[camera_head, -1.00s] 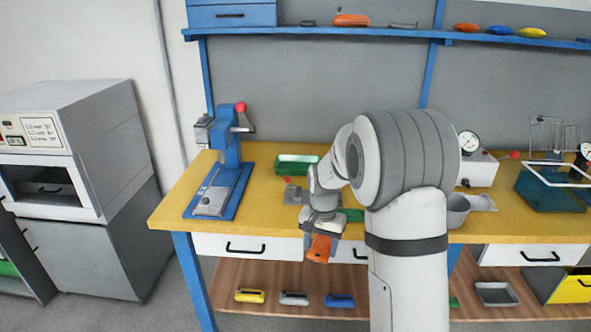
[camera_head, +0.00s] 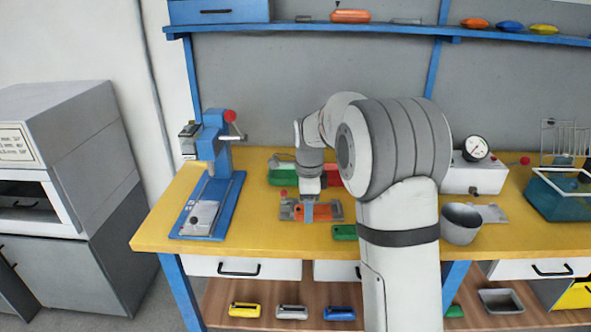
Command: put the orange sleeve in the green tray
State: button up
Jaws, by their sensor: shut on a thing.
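The orange sleeve (camera_head: 314,212) is in my gripper (camera_head: 308,200), over the grey fixture plate on the yellow bench. My gripper points down and is shut on the sleeve; the fingers are small and partly hidden. I cannot tell whether the sleeve touches the plate. The green tray (camera_head: 282,176) lies behind and to the left of my gripper, partly covered by my wrist.
A red tray (camera_head: 333,177) is beside the green tray, partly hidden by my arm. The grey fixture plate (camera_head: 289,212) has a red knob. A green piece (camera_head: 344,232) lies in front. A blue press (camera_head: 214,160) stands left, a grey cup (camera_head: 460,223) right.

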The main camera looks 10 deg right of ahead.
aim_at(294, 177)
jog(key=i, duration=1.1)
jog(key=u, duration=0.05)
